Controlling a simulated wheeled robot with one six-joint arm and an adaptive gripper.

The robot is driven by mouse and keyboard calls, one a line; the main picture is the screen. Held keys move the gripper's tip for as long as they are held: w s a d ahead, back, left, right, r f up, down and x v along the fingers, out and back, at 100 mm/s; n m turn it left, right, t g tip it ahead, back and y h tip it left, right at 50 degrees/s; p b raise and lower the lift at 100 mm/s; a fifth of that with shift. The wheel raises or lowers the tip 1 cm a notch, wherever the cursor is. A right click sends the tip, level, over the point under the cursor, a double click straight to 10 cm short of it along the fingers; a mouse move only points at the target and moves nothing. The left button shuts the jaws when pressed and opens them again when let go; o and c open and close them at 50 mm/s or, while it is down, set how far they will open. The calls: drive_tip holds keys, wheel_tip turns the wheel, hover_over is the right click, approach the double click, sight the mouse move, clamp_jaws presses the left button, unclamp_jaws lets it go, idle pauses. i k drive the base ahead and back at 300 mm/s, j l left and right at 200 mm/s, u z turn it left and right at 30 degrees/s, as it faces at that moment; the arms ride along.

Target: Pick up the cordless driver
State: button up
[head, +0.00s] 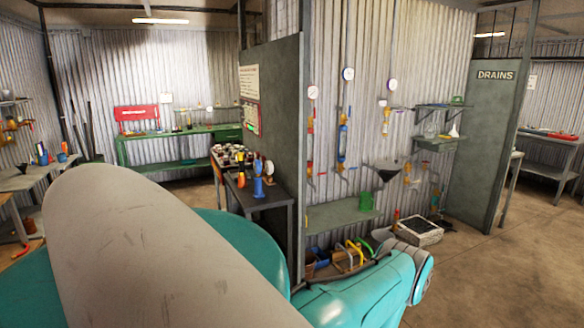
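No cordless driver can be told for certain at this distance. My gripper is not in view. My own grey and teal arm links fill the lower left and centre of the head view and hide the floor there.
A dark partition (278,110) stands beside the side table. A green shelf (340,216) holds a green can (366,201). A green workbench (180,131) stands at the back left. Open floor (490,270) lies at the right.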

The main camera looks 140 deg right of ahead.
sight(240, 156)
drive_tip(key=z, duration=3.75)
drive_tip(key=i+l+z, duration=0.1)
drive_tip(key=i, duration=0.05)
